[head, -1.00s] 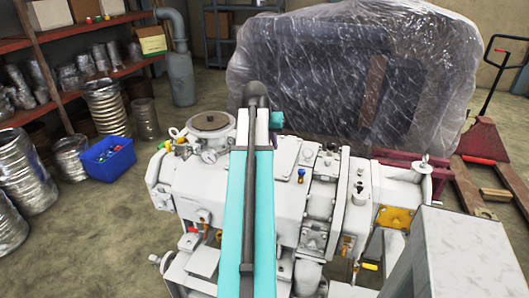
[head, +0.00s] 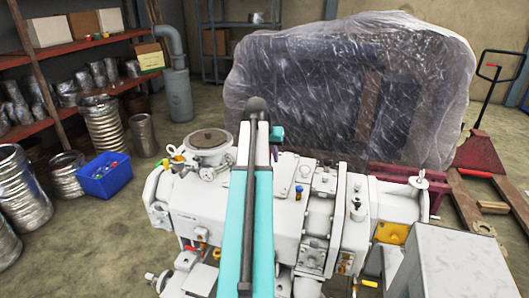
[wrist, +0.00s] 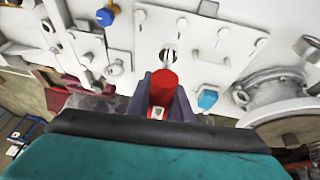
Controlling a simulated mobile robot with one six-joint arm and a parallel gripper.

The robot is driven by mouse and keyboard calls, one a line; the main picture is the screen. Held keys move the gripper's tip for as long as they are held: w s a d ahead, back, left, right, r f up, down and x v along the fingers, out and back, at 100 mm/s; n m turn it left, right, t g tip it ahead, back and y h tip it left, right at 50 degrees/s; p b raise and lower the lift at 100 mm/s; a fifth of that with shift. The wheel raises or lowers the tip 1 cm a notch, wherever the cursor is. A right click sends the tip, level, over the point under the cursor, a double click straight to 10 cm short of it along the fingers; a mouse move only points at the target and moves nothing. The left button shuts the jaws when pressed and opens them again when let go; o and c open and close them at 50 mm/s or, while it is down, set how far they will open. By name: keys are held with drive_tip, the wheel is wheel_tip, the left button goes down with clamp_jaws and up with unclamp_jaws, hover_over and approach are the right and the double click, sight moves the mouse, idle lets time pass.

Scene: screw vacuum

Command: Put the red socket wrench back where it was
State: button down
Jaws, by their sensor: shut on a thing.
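The red socket wrench (wrist: 163,90) is in my gripper (wrist: 162,98), its red body between the two dark fingers in the wrist view. The fingers are shut on it. In the head view my teal arm reaches over the white vacuum pump machine (head: 205,205) and hides the gripper and the wrench.
Blue knobs (wrist: 207,98) and a flange (wrist: 275,95) lie close to the gripper. A plastic-wrapped machine (head: 340,90) stands behind. A blue bin (head: 105,176) is on the floor at left, by shelves (head: 110,40). A pallet jack (head: 478,150) is at right.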

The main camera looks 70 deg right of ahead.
drive_tip(key=w+d+f+p, duration=0.1)
drive_tip(key=w+d+p, duration=0.1)
drive_tip(key=w+d, duration=0.4)
drive_tip(key=d, duration=0.4)
drive_tip(key=shift+p, duration=0.35)
drive_tip(key=shift+d, duration=0.1)
drive_tip(key=shift+w+d+f+p, duration=0.15)
drive_tip(key=shift+f+p, duration=0.3)
drive_tip(key=shift+f, duration=0.45)
drive_tip(key=shift+w+d+f+p, duration=0.1)
drive_tip(key=shift+f+p, duration=0.3)
drive_tip(key=shift+f, duration=0.5)
drive_tip(key=shift+f, duration=0.1)
drive_tip(key=c, duration=2)
unclamp_jaws()
drive_tip(key=shift+f, duration=0.1)
drive_tip(key=o, duration=0.4)
drive_tip(key=shift+r, duration=0.3)
